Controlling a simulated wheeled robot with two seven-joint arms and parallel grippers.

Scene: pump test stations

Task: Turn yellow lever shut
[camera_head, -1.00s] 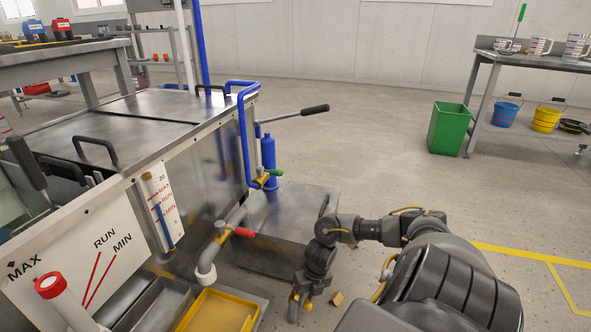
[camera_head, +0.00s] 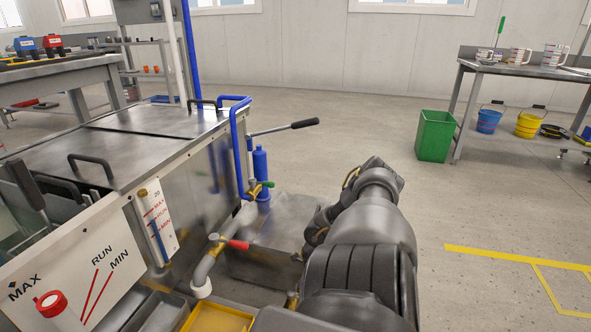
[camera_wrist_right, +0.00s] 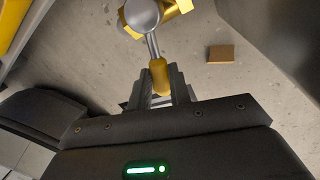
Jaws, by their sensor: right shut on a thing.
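The yellow lever (camera_wrist_right: 159,76) shows in the right wrist view, a yellow grip on a metal stem running up to a round silver hub (camera_wrist_right: 142,14) on a brass-coloured valve body (camera_wrist_right: 178,6). My right gripper (camera_wrist_right: 161,88) is shut on the lever's yellow end, with a finger on each side. In the head view my right arm (camera_head: 362,245) comes in from the bottom and its bulk hides the gripper and the lever. My left gripper is in neither view.
A red-handled valve (camera_head: 238,244) and a green-handled valve (camera_head: 266,184) sit on the steel tank's (camera_head: 140,130) side. A yellow tray (camera_head: 218,318) lies below. A small brown block (camera_wrist_right: 221,54) lies on the floor. A green bin (camera_head: 435,135) stands right; floor between is clear.

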